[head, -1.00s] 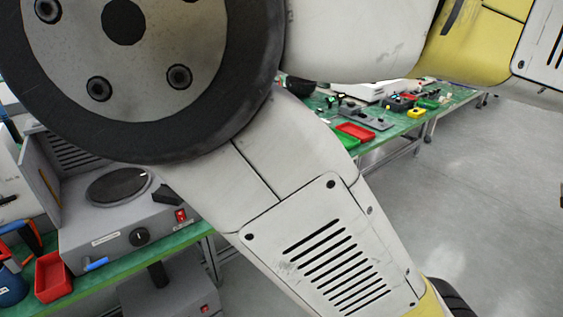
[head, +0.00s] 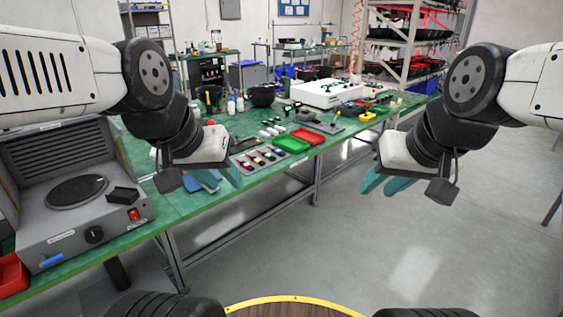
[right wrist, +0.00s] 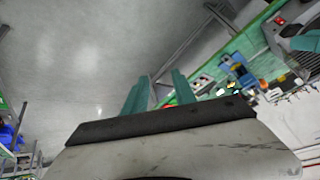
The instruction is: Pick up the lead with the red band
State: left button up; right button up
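A dark strip (head: 243,166) on the green bench holds several small pieces with coloured bands, some reddish. They are too small for me to tell which is the lead with the red band. My left gripper (head: 213,179) hangs at the bench's front edge, just left of the strip, with its teal fingers apart and nothing seen between them. My right gripper (head: 385,184) is over the open floor right of the bench, its teal fingers apart and empty. The right wrist view also shows this gripper open (right wrist: 160,92).
A red tray (head: 308,136) and a green tray (head: 291,145) lie behind the strip. A grey hot-plate unit (head: 65,222) stands at the left. A white box (head: 327,93) and a dark bowl (head: 262,95) stand farther back. The floor (head: 420,250) at right is clear.

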aim_at(246, 165)
jog(key=u, duration=0.5)
jog(key=i+l, duration=0.2)
jog(key=i, duration=0.35)
jog(key=i+l, duration=0.25)
jog(key=i, duration=0.25)
jog(key=i+l, duration=0.2)
jog(key=i, duration=0.35)
